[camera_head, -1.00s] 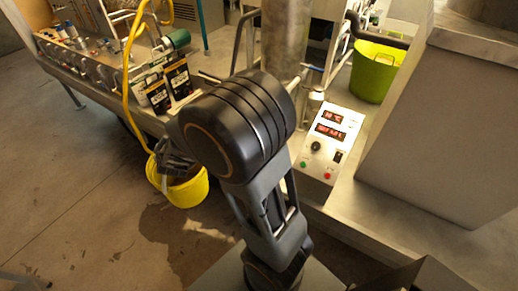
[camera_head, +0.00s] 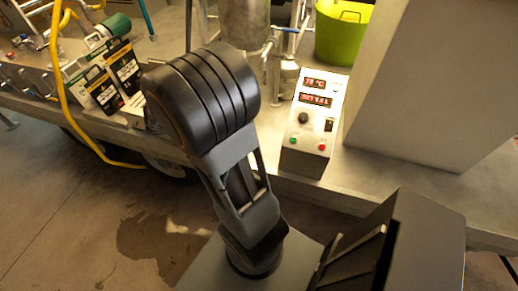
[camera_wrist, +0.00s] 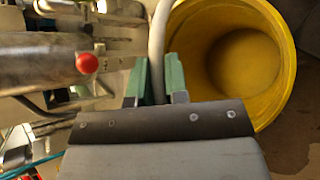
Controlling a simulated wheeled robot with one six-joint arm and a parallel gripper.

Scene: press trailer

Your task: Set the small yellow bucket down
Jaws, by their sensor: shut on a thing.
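In the wrist view the small yellow bucket (camera_wrist: 278,88) is at the upper right, its open mouth facing the camera and its inside looking empty. My gripper (camera_wrist: 157,88) has its green fingers shut on the bucket's pale bar-like handle, which runs up between them beside the rim. The bucket's underside is hidden, so I cannot tell whether it touches anything. In the head view my arm hides both the gripper and the bucket.
A control box (camera_head: 315,125) with red displays stands on the metal trailer deck (camera_head: 400,195). A yellow-green tub (camera_head: 342,35) is behind it. Bare floor (camera_head: 60,215) with a damp patch lies in front.

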